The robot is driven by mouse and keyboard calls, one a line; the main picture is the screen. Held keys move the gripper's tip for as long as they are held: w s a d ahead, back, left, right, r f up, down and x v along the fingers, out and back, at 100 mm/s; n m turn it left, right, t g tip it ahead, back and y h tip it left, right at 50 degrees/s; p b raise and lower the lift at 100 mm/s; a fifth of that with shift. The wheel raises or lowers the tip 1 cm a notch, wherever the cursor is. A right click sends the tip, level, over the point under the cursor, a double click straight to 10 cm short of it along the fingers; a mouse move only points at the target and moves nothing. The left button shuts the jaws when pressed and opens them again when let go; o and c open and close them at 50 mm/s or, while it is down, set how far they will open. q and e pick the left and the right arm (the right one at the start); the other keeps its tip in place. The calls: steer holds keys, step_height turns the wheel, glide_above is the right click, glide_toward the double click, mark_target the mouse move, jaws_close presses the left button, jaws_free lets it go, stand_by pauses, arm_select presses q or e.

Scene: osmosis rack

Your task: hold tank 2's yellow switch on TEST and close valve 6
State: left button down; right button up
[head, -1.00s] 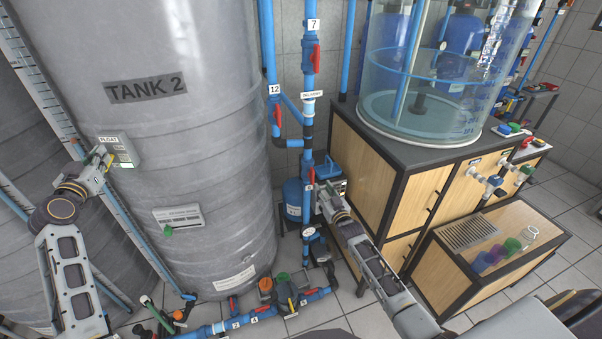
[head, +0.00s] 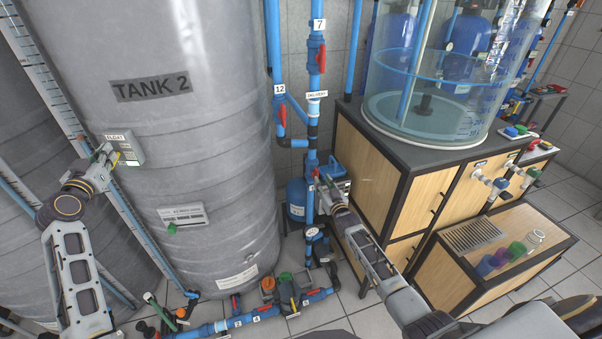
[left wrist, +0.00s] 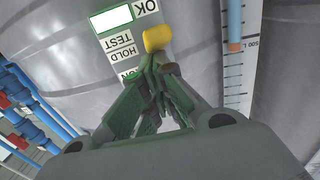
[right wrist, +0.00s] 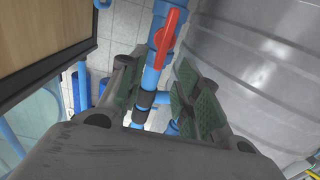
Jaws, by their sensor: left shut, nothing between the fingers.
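Tank 2 (head: 215,120) is a large grey tank with a grey float box (head: 129,148) on its side. My left gripper (head: 110,155) is at this box. In the left wrist view the yellow switch (left wrist: 157,39) is just beyond the shut fingertips (left wrist: 158,62), beside the TEST and HOLD labels; I cannot tell whether they touch. My right gripper (head: 318,177) is at the blue delivery pipe. In the right wrist view its fingers (right wrist: 158,88) are open and empty. A red valve handle (right wrist: 167,35) lies roughly along the pipe ahead of them; its number is not readable.
Valves 7 (head: 321,58) and 12 (head: 282,120) have red handles above my right gripper. A wooden cabinet (head: 365,165) with a clear tank (head: 440,70) stands close to its right. Low pipes with several valves (head: 270,310) run along the floor.

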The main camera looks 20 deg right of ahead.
mark_target(318, 174)
steer(key=shift+w, duration=3.75)
jaws_close()
